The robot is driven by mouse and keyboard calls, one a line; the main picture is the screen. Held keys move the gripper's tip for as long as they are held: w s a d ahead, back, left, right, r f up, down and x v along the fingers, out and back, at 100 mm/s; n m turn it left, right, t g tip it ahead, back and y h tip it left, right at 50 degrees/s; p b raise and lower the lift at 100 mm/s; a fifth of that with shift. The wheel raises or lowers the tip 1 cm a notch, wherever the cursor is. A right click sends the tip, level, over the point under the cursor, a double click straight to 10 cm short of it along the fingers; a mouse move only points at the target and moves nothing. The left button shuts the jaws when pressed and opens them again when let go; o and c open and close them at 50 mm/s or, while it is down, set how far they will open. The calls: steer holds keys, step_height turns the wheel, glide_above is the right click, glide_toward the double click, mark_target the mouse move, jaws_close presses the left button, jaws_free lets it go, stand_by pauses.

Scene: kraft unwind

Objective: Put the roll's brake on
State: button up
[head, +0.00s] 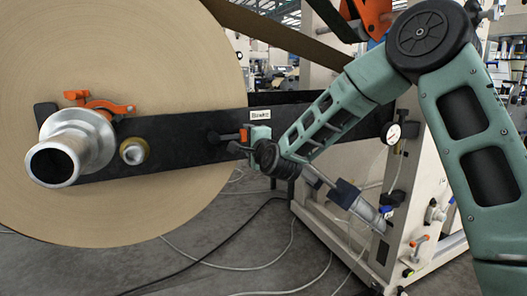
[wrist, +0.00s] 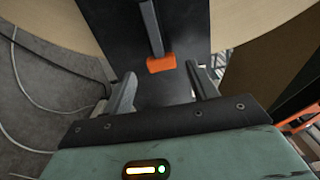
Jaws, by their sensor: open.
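The large brown kraft roll (head: 130,200) hangs on a metal core shaft (head: 55,160) at the left of the head view. A black arm plate (head: 185,128) runs across its face and carries a label (head: 260,114) that seems to read "Brake". Below the label is the brake lever (head: 224,137), a dark bar with an orange tip (wrist: 161,64). My gripper (head: 243,143) is at the lever's orange end. In the wrist view my gripper (wrist: 161,77) is open, its two fingers apart on either side of the orange tip, with visible gaps.
An orange clamp handle (head: 100,103) sits above the core shaft. The cream machine frame (head: 420,190) with a gauge (head: 393,133) stands behind my arm. A metal cylinder (head: 340,192) lies below my arm. Cables (head: 215,250) cross the grey floor.

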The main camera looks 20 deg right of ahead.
steer(key=s, duration=1.3)
steer(key=shift+s, duration=0.4)
